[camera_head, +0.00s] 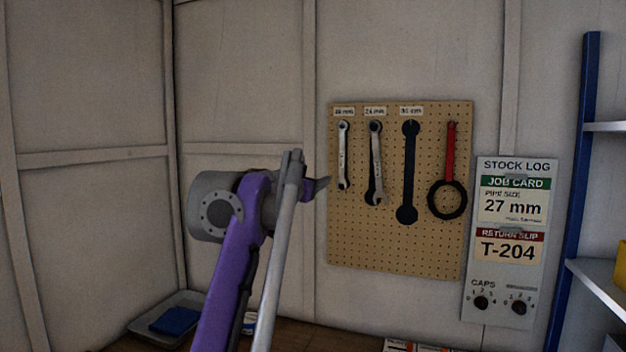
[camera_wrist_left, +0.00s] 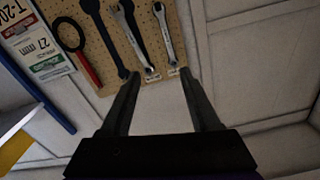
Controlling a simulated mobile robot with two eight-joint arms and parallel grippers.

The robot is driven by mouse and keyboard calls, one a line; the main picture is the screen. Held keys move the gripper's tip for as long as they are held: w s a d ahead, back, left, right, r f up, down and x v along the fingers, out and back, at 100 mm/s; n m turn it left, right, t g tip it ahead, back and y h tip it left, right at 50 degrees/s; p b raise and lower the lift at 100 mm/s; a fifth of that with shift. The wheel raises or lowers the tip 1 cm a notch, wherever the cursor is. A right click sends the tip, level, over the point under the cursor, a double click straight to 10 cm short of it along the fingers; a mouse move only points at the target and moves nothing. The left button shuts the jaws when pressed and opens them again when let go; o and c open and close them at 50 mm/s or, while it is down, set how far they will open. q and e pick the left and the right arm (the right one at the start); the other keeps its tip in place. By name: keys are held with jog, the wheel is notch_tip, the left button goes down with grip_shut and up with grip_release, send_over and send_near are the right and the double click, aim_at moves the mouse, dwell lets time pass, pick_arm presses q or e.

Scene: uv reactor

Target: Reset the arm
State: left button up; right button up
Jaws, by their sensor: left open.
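My left arm rises from the bottom of the head view, and its left gripper (camera_head: 318,187) points towards the wall by the pegboard, partly hidden behind the arm. In the left wrist view the left gripper (camera_wrist_left: 160,74) has its two dark fingers wide apart, with nothing between them. The pegboard (camera_head: 390,250) hangs beyond it and also shows upside down in the left wrist view (camera_wrist_left: 100,88). My right gripper is in neither view.
The pegboard carries two silver wrenches (camera_head: 343,155), a black wrench shape (camera_head: 409,175) and a red-handled ring tool (camera_head: 451,150). A stock log panel (camera_head: 483,262) and blue-post shelf (camera_head: 577,190) stand right. A grey tray (camera_head: 150,334) with a blue item sits low left.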

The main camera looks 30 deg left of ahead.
pick_arm(q)
jog(key=s+d+f+n+g+y, duration=0.1)
jog(key=s+d+f+g, duration=0.3)
jog(key=f, duration=1.1)
jog(key=s+d+f+n+g, duration=0.2)
jog(key=s+d+f, duration=0.35)
jog(key=f, duration=0.85)
jog(key=s+d+f+m+g+h, duration=0.1)
jog(key=s+d+f+g, duration=0.1)
jog(key=s+d+f, duration=0.2)
jog(key=s+d+f+m+g+h, duration=0.1)
jog(key=s+d+f, duration=0.3)
jog(key=s+f, duration=0.6)
jog(key=s+d+f+m+g+h, duration=0.1)
jog(key=s+d+f+g+h, duration=0.2)
jog(key=f, duration=1.2)
jog(key=s+d, duration=0.2)
jog(key=s, duration=0.2)
jog(key=shift+s, duration=0.25)
